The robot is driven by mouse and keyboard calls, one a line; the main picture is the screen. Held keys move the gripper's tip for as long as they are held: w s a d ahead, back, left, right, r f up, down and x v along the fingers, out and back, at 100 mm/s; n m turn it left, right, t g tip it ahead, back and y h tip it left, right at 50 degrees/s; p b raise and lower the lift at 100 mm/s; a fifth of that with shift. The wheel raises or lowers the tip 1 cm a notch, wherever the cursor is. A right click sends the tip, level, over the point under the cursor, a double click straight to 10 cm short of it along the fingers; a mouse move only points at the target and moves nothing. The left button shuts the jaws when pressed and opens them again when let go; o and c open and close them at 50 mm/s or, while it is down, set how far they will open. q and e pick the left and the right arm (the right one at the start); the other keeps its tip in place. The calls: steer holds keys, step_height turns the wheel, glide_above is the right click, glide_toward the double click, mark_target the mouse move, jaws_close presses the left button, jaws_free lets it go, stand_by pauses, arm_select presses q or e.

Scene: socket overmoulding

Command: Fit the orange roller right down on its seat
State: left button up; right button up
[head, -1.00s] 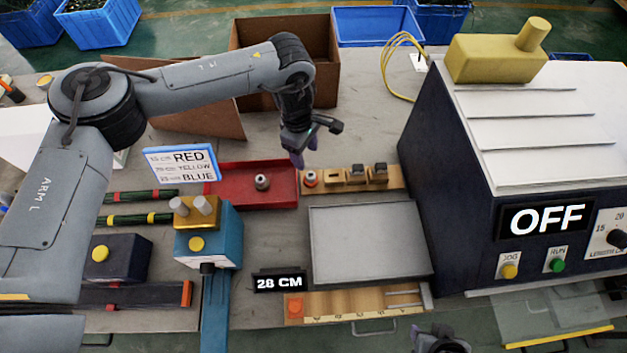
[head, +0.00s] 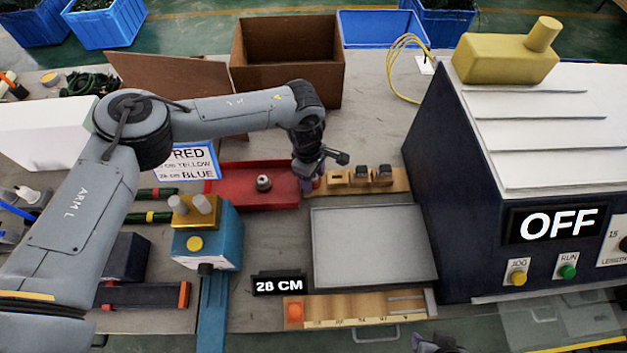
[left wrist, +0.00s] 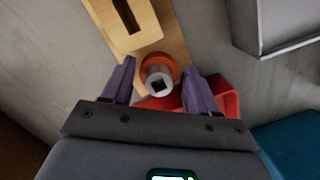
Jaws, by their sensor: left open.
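The orange roller (left wrist: 159,73), an orange ring with a grey hub and a dark square in its top, shows in the left wrist view at one end of the wooden board (left wrist: 168,38). I cannot tell how deep it sits. My left gripper (left wrist: 158,78) is open, its purple fingers on either side of the roller, with visible gaps. In the head view my left gripper (head: 307,184) hides the roller at the left end of the board (head: 397,180). A little of my right gripper (head: 436,345) shows at the bottom edge; its fingers are not clear.
A red tray (head: 230,173) holding a grey part (head: 263,183) lies just left of the board. A grey tray (head: 370,245) lies in front of it. The dark machine (head: 455,215) reading OFF stands on the right, a blue press (head: 222,235) on the left.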

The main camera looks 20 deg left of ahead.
arm_select(q)
steer(key=shift+c, duration=0.4)
steer(key=c, duration=0.7)
steer(key=shift+c, duration=0.3)
steer(key=shift+r, duration=0.1)
